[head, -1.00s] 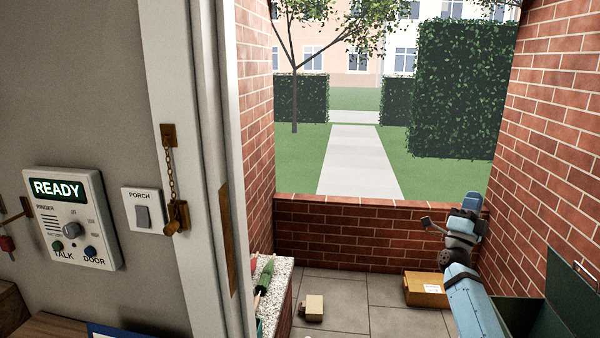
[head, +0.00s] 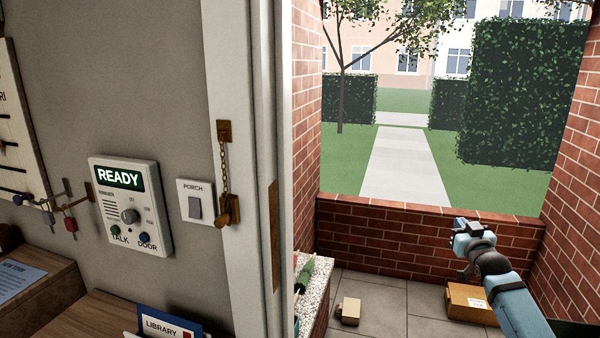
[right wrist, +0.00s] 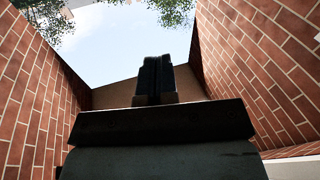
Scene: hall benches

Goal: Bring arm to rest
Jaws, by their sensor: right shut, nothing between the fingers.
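My right arm reaches in from the lower right of the head view, out over the porch. Its gripper (head: 466,222) is raised in front of the low brick wall (head: 400,235), above a cardboard box. In the right wrist view the two dark fingers (right wrist: 154,78) stand together with nothing between them, pointing up towards the sky between brick walls. My left gripper is in neither view.
A cardboard box (head: 465,303) and a small tan box (head: 348,311) lie on the porch tiles. A stone ledge (head: 314,285) holds a green item. The door frame (head: 236,90) and intercom (head: 131,207) stand left. A brick wall (head: 580,150) rises right.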

